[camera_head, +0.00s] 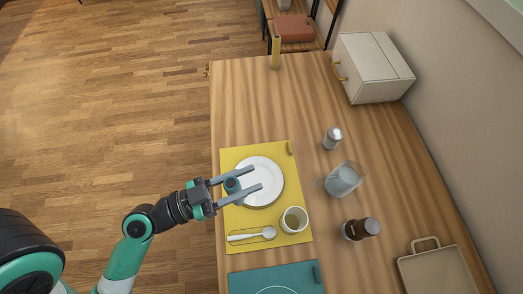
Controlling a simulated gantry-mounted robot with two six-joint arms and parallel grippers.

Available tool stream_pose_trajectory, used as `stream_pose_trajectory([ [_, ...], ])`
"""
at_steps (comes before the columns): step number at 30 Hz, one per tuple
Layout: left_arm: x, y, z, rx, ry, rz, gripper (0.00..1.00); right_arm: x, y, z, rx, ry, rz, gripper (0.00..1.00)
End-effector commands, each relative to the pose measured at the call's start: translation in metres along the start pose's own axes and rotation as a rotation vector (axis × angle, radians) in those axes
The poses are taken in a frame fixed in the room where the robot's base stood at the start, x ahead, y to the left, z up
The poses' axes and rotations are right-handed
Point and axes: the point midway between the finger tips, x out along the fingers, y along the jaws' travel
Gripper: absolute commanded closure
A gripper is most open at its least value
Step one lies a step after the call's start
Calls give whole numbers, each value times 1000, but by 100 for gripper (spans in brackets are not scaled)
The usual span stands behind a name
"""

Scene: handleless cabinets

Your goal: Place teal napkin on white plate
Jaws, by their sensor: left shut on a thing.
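The white plate (267,184) lies on a yellow placemat (235,155) in the head view. My left gripper (257,178) reaches in from the left over the plate. A small dark-teal thing, seemingly the teal napkin (232,185), sits between its fingers near their base, at the plate's left edge. The gripper is shut on it, with the finger tips apart. The fingers hide part of the plate and napkin, and I cannot tell whether the napkin touches the plate. My right gripper is not in view.
A cup (293,220) and a spoon (252,235) are near the plate. A teal placemat (250,284) lies in front. A glass (343,179), a shaker (333,138), a dark bottle (360,229) and a tray (440,272) stand right. A white box (372,68) is at the back.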

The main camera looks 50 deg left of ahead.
Motion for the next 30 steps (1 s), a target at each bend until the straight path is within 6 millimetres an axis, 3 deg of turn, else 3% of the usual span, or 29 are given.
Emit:
stream_pose_trajectory([
  [1, 11, -9, 12, 6, 8, -1, 100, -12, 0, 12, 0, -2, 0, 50],
  [5, 41, -33, 24, 1, 3, -1, 100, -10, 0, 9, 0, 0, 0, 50],
  [6, 48, -38, 38, -2, -1, -1, 100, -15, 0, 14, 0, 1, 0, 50],
  [12, 71, -56, 74, -3, 0, -1, 100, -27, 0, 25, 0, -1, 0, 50],
  [19, 76, -60, 79, -1, 0, -1, 100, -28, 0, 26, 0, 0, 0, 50],
  [26, 79, -63, 115, -4, -2, -2, 100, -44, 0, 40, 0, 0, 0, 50],
  [30, 79, -63, 114, -1, 0, -2, 100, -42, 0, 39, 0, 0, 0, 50],
])
